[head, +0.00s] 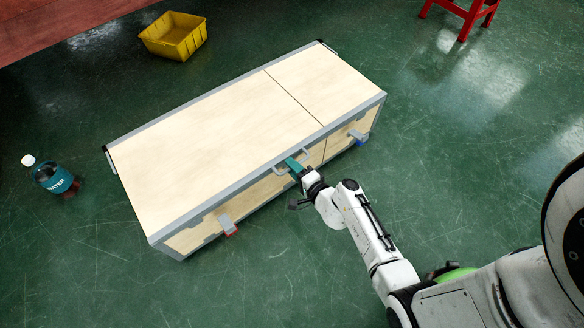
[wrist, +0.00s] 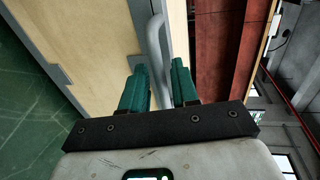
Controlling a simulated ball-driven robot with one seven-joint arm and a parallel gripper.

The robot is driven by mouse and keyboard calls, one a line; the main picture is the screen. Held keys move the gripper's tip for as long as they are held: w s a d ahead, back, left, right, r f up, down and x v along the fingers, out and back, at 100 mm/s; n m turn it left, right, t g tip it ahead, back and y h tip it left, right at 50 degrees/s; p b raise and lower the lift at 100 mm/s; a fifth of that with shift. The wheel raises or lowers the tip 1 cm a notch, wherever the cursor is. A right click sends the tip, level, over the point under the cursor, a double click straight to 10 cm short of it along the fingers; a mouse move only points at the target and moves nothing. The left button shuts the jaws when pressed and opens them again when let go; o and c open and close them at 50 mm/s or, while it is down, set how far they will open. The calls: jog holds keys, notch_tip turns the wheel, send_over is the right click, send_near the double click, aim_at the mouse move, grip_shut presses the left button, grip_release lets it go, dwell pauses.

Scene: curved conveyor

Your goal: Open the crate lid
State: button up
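The long crate (head: 163,240) has pale wood panels and grey metal edging. Its lid (head: 215,130) lies flat and closed, with a seam across the top towards the right. A grey bar handle (wrist: 158,45) is on the lid's front edge. My gripper (head: 297,166) is at this handle. In the wrist view its two green fingers (wrist: 160,75) stand apart, one on each side of the bar. I cannot tell whether either finger touches it.
A yellow bin (head: 174,36) stands on the green floor behind the crate. A teal container (head: 54,179) is at the left. A red stool (head: 461,14) is at the top right, and a reddish surface (head: 60,22) fills the top left corner. The floor around the crate is mostly clear.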

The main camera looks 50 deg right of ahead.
jog(key=shift+w+d+f, duration=0.1)
jog(key=shift+w, duration=0.25)
jog(key=shift+c, duration=0.2)
grip_shut()
